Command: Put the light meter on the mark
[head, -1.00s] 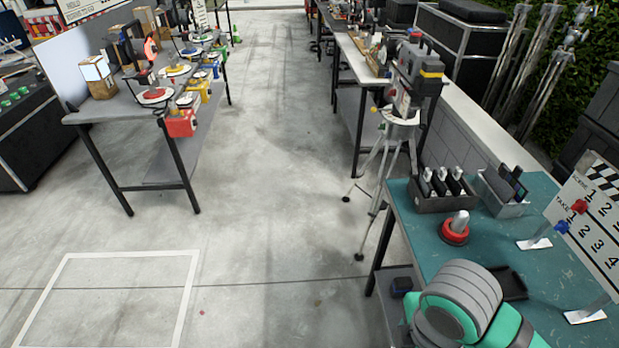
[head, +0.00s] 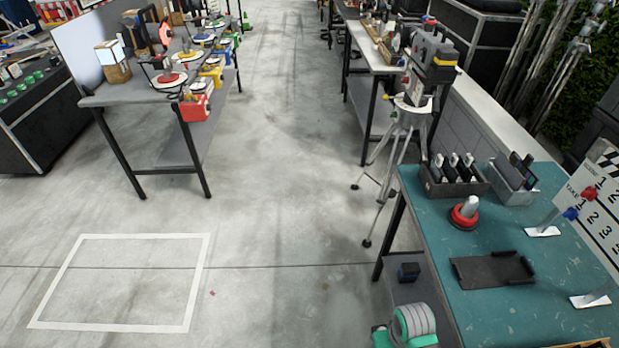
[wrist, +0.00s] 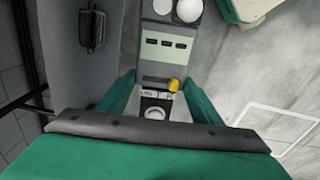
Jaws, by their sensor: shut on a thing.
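In the wrist view, my gripper (wrist: 160,102) has its green fingers closed on the sides of a grey device, which I take for the light meter (wrist: 166,64). It has a pale panel with dark slots, white round parts at its far end and a yellow knob near the fingers. The head view shows only a green and grey part of my arm, low beside the teal table; the gripper and meter are not visible there. A white taped rectangle (head: 192,290) lies on the floor at left; it also shows in the wrist view (wrist: 262,133). I cannot tell whether it is the mark.
The teal table (head: 480,325) holds a black tray (head: 493,270), a red-based object (head: 464,213), a grey bin (head: 452,180) and white cards. A dark box (head: 408,271) sits on its lower shelf. A tripod (head: 385,165) stands behind. The floor between the tables is open.

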